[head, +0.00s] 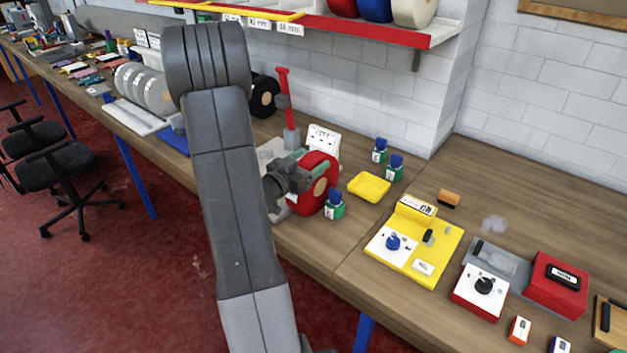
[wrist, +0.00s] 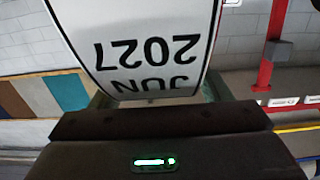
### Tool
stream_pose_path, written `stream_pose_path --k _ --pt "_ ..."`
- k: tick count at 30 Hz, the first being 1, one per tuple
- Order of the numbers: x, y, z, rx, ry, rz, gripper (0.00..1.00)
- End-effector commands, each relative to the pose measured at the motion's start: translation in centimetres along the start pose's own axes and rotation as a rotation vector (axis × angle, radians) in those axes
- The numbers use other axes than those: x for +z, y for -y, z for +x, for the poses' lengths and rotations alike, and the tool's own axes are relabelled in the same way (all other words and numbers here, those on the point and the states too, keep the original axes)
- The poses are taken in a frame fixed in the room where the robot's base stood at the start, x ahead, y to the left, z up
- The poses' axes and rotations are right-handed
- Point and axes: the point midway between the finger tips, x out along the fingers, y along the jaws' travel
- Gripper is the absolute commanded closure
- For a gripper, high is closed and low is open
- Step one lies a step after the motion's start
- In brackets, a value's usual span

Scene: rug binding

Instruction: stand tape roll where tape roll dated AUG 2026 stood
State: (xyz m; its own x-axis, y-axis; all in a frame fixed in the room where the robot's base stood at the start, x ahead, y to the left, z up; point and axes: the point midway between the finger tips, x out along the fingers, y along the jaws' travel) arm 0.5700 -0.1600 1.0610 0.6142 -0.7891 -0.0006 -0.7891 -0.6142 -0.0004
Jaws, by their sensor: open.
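A red tape roll (head: 326,172) with a tan core stands on the workbench, right beside my gripper (head: 290,178) in the head view. My gripper is open; in the head view I cannot tell whether the roll lies between its fingers. In the wrist view, a white label reading JUN 2027 (wrist: 150,52) appears upside down and very close, above the dark gripper body (wrist: 165,140). What bears this label is mostly out of frame. A black roll (head: 263,96) stands farther back, partly hidden by my arm. I see no AUG 2026 label.
A white card (head: 322,140) and a red-handled tool (head: 285,100) stand behind the red roll. Green bottles with blue caps (head: 335,206) stand close by. A yellow dish (head: 369,187) and a yellow control box (head: 415,245) lie to the right. A shelf (head: 380,30) overhangs the back.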

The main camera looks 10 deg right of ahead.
Motion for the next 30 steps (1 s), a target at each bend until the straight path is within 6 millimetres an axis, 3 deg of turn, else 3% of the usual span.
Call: stream_pose_path --k 9,20,30 --pt "0.07 0.00 0.54 -0.001 0.000 -0.001 0.31" --pt "0.06 0.00 0.52 -0.001 0.000 -0.001 1.00" --pt "-0.13 0.02 0.54 -0.001 -0.002 0.001 1.00"
